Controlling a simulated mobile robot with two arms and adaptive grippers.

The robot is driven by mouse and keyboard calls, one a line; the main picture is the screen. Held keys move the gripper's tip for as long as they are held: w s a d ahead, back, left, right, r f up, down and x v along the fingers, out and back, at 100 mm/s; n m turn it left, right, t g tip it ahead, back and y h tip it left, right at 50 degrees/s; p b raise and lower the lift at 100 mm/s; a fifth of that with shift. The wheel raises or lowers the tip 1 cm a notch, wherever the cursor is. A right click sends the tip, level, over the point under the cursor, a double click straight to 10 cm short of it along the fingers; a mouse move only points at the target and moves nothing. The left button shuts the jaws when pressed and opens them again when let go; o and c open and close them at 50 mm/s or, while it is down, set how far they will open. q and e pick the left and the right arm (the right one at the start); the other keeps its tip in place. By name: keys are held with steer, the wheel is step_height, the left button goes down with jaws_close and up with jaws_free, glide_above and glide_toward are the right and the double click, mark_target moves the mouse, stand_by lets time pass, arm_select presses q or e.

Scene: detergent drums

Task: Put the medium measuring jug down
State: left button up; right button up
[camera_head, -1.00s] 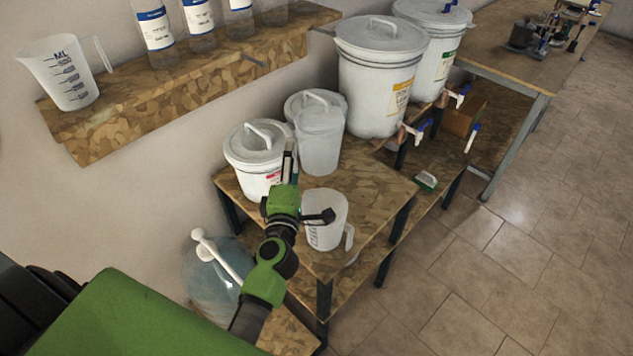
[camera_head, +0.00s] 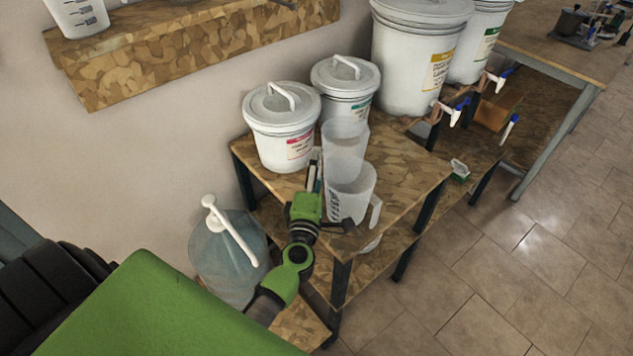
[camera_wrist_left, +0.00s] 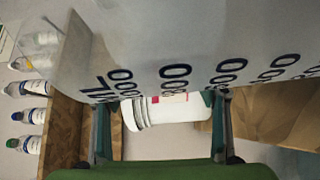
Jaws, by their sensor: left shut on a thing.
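That other translucent jug (camera_head: 352,194), with a handle on the right, stands near the front of the small table (camera_head: 408,178). In the left wrist view a jug wall with dark volume marks (camera_wrist_left: 170,55) fills the upper part, close to the fingers. My right gripper is out of view.
Two small white lidded drums (camera_head: 283,130) (camera_head: 347,85) stand at the table's back left. Large drums (camera_head: 415,60) with taps stand behind right. A pump bottle (camera_head: 228,262) is below left. The table's right part is clear.

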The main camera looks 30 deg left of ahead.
arm_select(q)
steer(key=shift+f+b, duration=0.3)
steer(key=shift+f, duration=0.9)
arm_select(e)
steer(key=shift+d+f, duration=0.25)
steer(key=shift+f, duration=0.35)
arm_select(q)
steer(key=shift+f, duration=0.1)
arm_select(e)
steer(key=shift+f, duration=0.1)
arm_select(q)
steer(key=o, duration=1.5)
steer(key=shift+o, duration=0.2)
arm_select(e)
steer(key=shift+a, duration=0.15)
arm_select(q)
steer(key=shift+s, duration=0.1)
steer(key=b+v, duration=0.2)
steer(key=v, duration=1)
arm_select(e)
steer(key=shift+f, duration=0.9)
